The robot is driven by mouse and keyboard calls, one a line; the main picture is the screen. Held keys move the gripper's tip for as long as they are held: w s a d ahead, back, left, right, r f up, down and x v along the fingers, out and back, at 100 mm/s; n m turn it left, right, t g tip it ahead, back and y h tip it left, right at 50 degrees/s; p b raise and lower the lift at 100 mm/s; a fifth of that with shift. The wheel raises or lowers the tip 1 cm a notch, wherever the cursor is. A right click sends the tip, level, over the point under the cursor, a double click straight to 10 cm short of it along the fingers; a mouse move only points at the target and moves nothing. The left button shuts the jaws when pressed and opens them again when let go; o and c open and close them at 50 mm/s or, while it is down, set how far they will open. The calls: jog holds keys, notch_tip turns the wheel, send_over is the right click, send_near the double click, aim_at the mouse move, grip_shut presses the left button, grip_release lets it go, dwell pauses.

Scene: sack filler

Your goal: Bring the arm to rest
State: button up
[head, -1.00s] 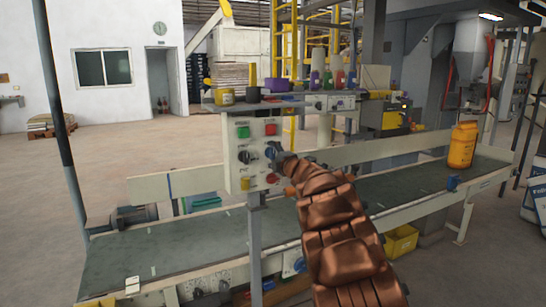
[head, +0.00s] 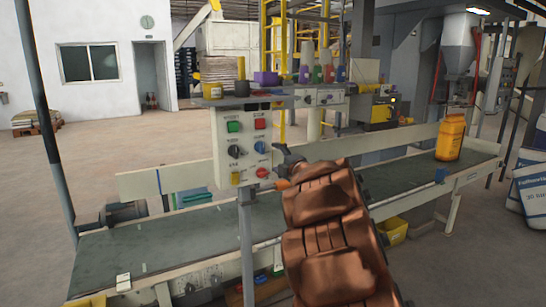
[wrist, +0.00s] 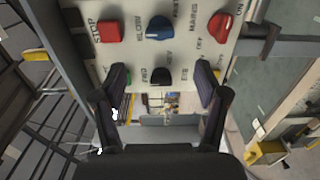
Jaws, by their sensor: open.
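My gripper (head: 284,160) is at the end of my brown, padded arm in the head view, just right of the control panel (head: 222,157). In the wrist view my gripper (wrist: 162,84) has its two dark fingers spread apart with nothing between them. The panel also shows in the wrist view (wrist: 137,40), ahead of the fingers. It carries a red button (wrist: 108,31), a blue knob (wrist: 160,28), a black knob (wrist: 161,77) and another red knob (wrist: 220,25). The gripper appears apart from the panel.
A long conveyor (head: 200,237) runs behind and below the panel. An orange bottle (head: 451,138) stands on its right part. A grey post (head: 247,250) holds the panel. Open floor (head: 90,165) lies at left.

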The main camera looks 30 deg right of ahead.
jog(key=shift+s, duration=0.6)
jog(key=s+a+f+m+g+h, duration=0.1)
jog(key=s+a+f+m+g, duration=0.3)
jog(key=s, duration=0.3)
jog(key=s+a+f+m+g+h, duration=0.2)
jog(key=s+a+f+m+g, duration=0.15)
jog(key=s+f+m, duration=0.2)
jog(key=s+a+f+m+g+h, duration=0.1)
jog(key=s+a+f+m+g, duration=0.25)
jog(key=s+f+m, duration=0.35)
jog(key=s+a+f+g+y, duration=0.3)
jog(key=s+a+g, duration=0.1)
jog(key=s+a, duration=0.75)
jog(key=s+a+f+g+y, duration=0.2)
jog(key=s+a+f+g, duration=0.25)
jog(key=s+a, duration=0.65)
jog(key=s+r+p, duration=0.3)
jog(key=r+p, duration=0.6)
jog(key=r, duration=0.1)
jog(key=s+d+r+p, duration=0.1)
jog(key=s+r+p, duration=0.2)
jog(key=r+p, duration=0.6)
jog(key=shift+s+r+m+y, duration=0.3)
jog(key=shift+s+r+m, duration=0.05)
jog(key=shift+r, duration=0.4)
